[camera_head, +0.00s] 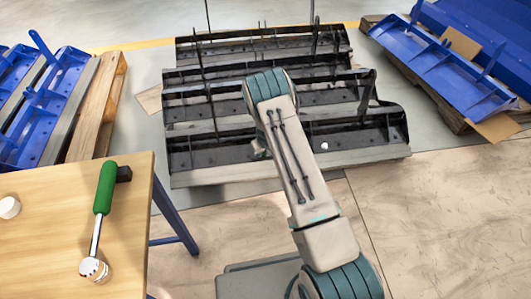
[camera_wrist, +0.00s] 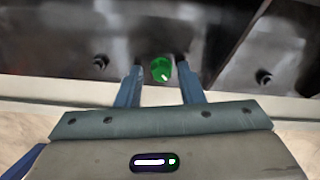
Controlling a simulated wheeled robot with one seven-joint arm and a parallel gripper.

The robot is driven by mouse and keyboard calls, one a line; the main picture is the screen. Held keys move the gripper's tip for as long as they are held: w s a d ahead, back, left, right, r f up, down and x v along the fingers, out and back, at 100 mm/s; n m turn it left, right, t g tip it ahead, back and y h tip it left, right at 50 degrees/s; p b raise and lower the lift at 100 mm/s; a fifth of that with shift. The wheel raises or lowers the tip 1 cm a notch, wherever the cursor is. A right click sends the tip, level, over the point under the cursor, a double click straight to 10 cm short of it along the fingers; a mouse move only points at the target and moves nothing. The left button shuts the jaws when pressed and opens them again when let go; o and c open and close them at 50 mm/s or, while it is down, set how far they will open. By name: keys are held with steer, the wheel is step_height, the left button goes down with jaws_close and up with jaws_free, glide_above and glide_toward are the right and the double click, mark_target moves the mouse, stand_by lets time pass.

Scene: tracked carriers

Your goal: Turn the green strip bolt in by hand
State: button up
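The green bolt (camera_wrist: 161,69) shows its round head in the wrist view, at the dark metal strip of the carrier (camera_wrist: 60,30). My gripper (camera_wrist: 160,70) is open, with one blue finger on each side of the green head. A gap shows between each finger and the head, so neither appears to touch it. In the head view my arm crosses the black carrier (camera_head: 200,155) and hides the green bolt. How far the bolt is screwed in cannot be told.
Dark bolts or holes sit left (camera_wrist: 100,62) and right (camera_wrist: 263,77) of the green one. A pale bolt head (camera_head: 324,146) shows on the front strip. A wooden table (camera_head: 45,240) at left holds a green-handled tool (camera_head: 105,188). Blue carriers (camera_head: 440,65) lie on pallets at both sides.

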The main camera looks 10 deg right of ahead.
steer(key=n+b, duration=0.1)
steer(key=n, duration=0.4)
steer(key=shift+f+n, duration=0.15)
steer(key=shift+n, duration=0.25)
steer(key=n, duration=0.3)
steer(key=shift+b, duration=0.4)
steer(key=n, duration=0.2)
steer(key=shift+n+b, duration=0.3)
steer(key=shift+b, duration=0.1)
steer(key=n+b, duration=0.1)
steer(key=n, duration=0.3)
steer(key=shift+d, duration=0.1)
steer(key=n, duration=1.2)
steer(key=shift+n, duration=0.4)
